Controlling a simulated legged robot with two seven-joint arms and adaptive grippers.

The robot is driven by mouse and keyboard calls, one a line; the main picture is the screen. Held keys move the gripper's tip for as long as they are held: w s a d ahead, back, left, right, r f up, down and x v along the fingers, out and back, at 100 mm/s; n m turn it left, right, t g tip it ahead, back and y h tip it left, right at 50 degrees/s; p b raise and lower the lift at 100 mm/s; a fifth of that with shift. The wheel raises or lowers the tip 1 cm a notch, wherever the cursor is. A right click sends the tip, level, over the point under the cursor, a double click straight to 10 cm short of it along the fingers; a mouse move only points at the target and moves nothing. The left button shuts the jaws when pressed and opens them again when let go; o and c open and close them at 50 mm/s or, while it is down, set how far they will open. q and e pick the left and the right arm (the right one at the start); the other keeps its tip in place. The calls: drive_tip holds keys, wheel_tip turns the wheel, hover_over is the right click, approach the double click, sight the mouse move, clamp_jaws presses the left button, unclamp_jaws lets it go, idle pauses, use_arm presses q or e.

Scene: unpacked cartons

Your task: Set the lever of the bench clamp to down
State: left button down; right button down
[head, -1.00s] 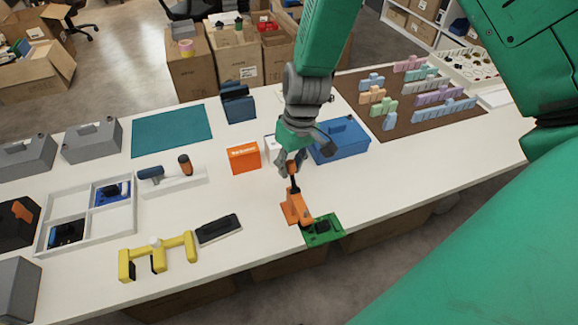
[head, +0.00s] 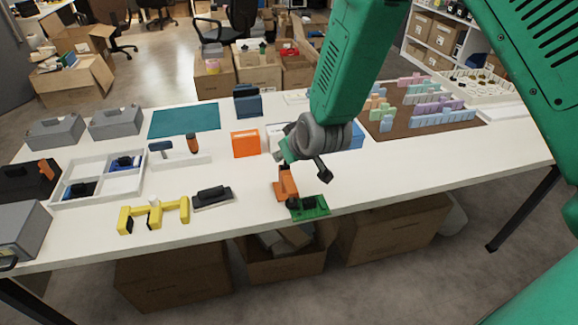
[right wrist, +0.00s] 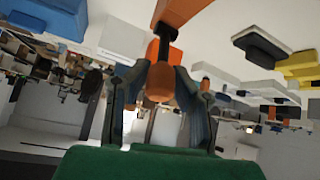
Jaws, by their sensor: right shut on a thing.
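The bench clamp stands near the front edge of the table, with a green base (head: 312,207) and an orange upright part (head: 287,187). My right gripper (head: 290,156) is over the orange part, and its wrist hides much of the lever's end in the head view. In the right wrist view my right gripper (right wrist: 160,94) is shut on the rounded orange grip of the lever (right wrist: 160,78), one finger on each side. A dark stem joins the grip to an orange part at the top of that view. The lever's exact angle is hard to tell. My left gripper is not in view.
An orange box (head: 246,144) and a blue box, partly hidden by my arm, stand behind the clamp. A dark block on a grey plate (head: 212,197) and a yellow fixture (head: 153,213) lie to the left. The white table (head: 400,165) is clear to the right.

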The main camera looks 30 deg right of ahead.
drive_tip(key=shift+s+a+f+t+b, duration=0.2)
drive_tip(key=shift+s+f+t+b, duration=0.15)
drive_tip(key=shift+t+b, duration=0.1)
drive_tip(key=shift+s+d+f+t+b, duration=0.15)
drive_tip(key=shift+s+t+b, duration=0.2)
drive_tip(key=shift+t+b, duration=0.45)
drive_tip(key=shift+s+t+h+b, duration=0.15)
drive_tip(key=shift+t+h+b, duration=0.15)
drive_tip(key=shift+b, duration=0.25)
drive_tip(key=shift+s+f, duration=0.1)
drive_tip(key=c, duration=1.4)
unclamp_jaws()
drive_tip(key=shift+o, duration=0.2)
drive_tip(key=shift+r, duration=0.2)
